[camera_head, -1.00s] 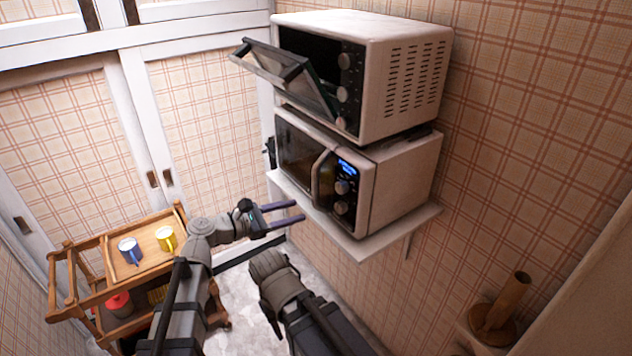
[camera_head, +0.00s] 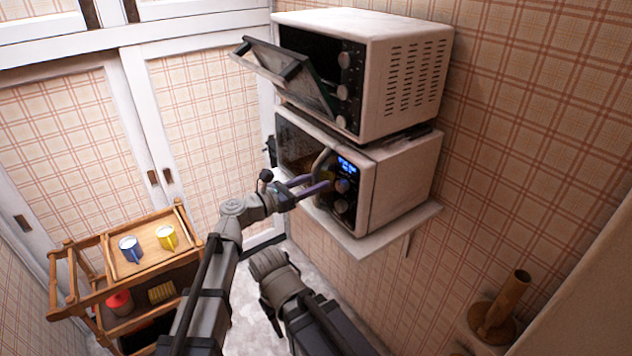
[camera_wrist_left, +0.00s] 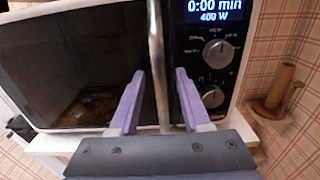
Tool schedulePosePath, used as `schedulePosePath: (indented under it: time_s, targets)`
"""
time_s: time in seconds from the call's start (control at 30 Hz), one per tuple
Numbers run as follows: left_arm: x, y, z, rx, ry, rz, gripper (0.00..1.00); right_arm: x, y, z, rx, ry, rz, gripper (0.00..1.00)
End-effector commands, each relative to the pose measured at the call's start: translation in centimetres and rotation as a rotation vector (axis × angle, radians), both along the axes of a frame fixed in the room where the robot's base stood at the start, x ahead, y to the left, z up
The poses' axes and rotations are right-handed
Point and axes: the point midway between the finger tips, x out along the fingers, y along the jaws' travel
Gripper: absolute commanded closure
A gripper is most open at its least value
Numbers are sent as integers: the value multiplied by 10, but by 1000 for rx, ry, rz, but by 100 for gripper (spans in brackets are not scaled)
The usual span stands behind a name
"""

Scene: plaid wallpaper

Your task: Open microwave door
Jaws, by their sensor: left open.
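The white microwave (camera_head: 403,180) sits on a wall shelf, under a toaster oven. Its dark door (camera_head: 296,148) is shut, and the lit display reads 0:00 min, 400 W in the left wrist view (camera_wrist_left: 212,10). The curved vertical door handle (camera_head: 320,166) also shows in the left wrist view (camera_wrist_left: 157,70). My left gripper (camera_head: 321,182) is open in front of the door. In the left wrist view its purple fingers (camera_wrist_left: 158,78) stand on either side of the handle, with gaps visible. My right arm is low in the head view; its fingers are not visible.
The toaster oven (camera_head: 405,75) above has its door (camera_head: 287,75) hanging partly open, over the left gripper's area. The shelf (camera_head: 382,239) runs under the microwave. A wooden cart (camera_head: 145,268) with mugs stands at lower left.

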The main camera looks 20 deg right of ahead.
Motion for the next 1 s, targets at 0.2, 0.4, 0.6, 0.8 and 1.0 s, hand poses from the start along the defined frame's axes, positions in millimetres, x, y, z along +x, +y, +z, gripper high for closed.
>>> schedulePosePath:
  time_s: [0.2,0.4,0.6,0.8,1.0]
  targets:
    - [2,-6,0,0,0,0,52,0,0,0,0,0,0,50]
    - [2,-6,0,0,0,0,56,0,0,0,0,0,0,50]
    - [2,-6,0,0,-1,0,78,0,0,0,0,0,0,50]
    - [2,-6,0,0,0,0,100,0,0,0,0,0,0,50]
    - [2,-6,0,0,-1,0,100,0,0,0,0,0,0,50]
